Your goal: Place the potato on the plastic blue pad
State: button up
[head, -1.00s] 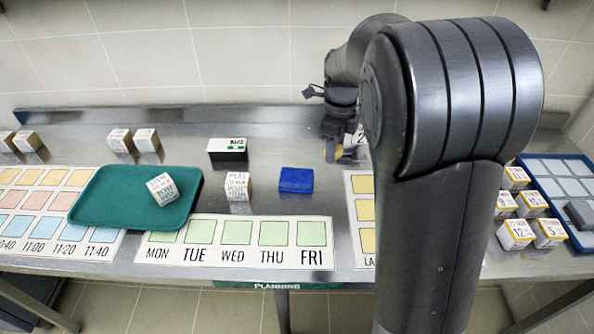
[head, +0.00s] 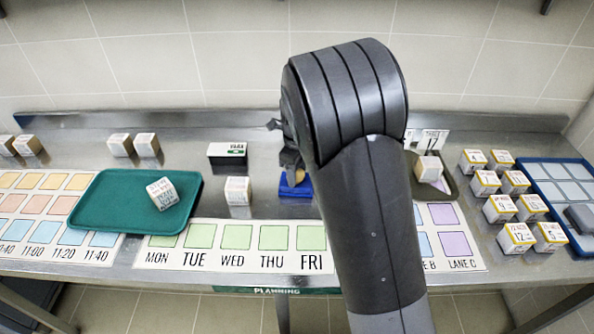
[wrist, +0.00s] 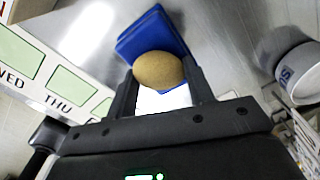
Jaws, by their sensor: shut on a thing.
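The brown potato (wrist: 158,69) is between the two fingers of my gripper (wrist: 160,84) in the wrist view, and the gripper is shut on it. The plastic blue pad (wrist: 148,36) shows just beyond and partly under the potato. In the head view the potato (head: 299,177) is a small tan patch at my gripper (head: 294,170), over the blue pad (head: 286,192). My arm hides the right part of the pad. I cannot tell whether the potato touches the pad.
A white-topped black box (head: 227,151) and a lettered block (head: 238,190) stand left of the pad. A teal tray (head: 100,205) with a block on it is farther left. A dark tray (head: 452,186) and several boxes are at right. A weekday strip (head: 240,262) lies in front.

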jog(key=shift+f, duration=0.1)
jog(key=o, duration=1)
jog(key=shift+c, duration=0.2)
notch_tip(320, 180, up, 12)
jog(key=shift+r, duration=0.25)
jog(key=s+d+r+n+t+y, duration=0.1)
jog(key=s+d+r+n, duration=0.3)
jog(key=s+d+n, duration=0.25)
jog(key=s+d+r+n+t, duration=0.2)
jog(key=s+d+r+n, duration=0.25)
jog(key=s, duration=0.35)
jog(key=s+d+f+n+t, duration=0.1)
jog(key=s+d+n, duration=0.1)
jog(key=s+n, duration=0.4)
jog(key=s+d+f+n+t+h, duration=0.1)
jog(key=s+d+n, duration=0.1)
jog(key=s+n, duration=0.4)
jog(key=shift+s+d+t, duration=0.3)
jog(key=shift+s+d, duration=0.1)
jog(key=shift+s, duration=0.7)
